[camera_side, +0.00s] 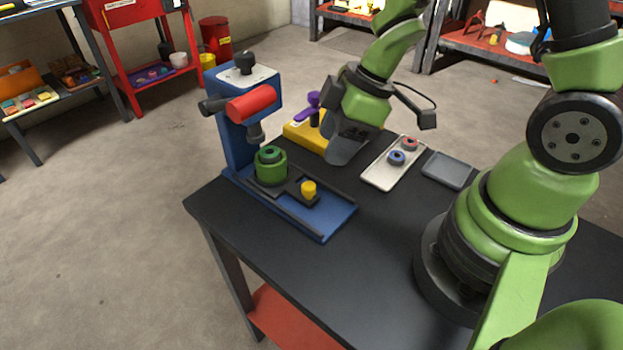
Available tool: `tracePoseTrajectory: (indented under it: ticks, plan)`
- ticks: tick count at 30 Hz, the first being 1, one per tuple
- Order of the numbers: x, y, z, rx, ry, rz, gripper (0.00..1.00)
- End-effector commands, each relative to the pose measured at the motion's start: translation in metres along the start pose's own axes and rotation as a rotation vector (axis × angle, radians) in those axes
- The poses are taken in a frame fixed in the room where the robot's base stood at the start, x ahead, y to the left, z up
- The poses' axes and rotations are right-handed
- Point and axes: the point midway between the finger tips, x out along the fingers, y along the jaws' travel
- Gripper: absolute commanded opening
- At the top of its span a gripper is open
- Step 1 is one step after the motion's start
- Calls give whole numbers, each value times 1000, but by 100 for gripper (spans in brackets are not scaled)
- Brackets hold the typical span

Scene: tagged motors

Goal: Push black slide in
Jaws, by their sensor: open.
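The black slide (290,187) lies in the rails of the blue press base (335,217). A yellow knob (308,189) stands at its near right end. A green cylindrical part (271,166) stands at the far left end of the slide, close below the ram (255,133) of the blue press. From this angle I cannot tell whether it is exactly centred under the ram. My gripper (343,152) points down behind and right of the press, beside a yellow block. It is open, apart from the slide and its knob. The space between its fingers is hard to see.
The yellow block (301,136) carries a purple handle (313,103). A pale tray (384,176) holds a blue ring (397,158) and a red ring (409,144). A grey tray (447,170) looks empty. A red lever head (251,103) sticks out from the press. The front tabletop is clear.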

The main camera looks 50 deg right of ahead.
Motion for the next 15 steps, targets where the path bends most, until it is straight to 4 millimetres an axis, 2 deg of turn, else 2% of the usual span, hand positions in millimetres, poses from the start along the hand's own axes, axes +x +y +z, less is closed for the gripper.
tracePoseTrajectory:
  ticks: [8,15]
  plan:
    - [24,0,1,2,-6,1,52]
    - [56,0,1,0,-6,0,52]
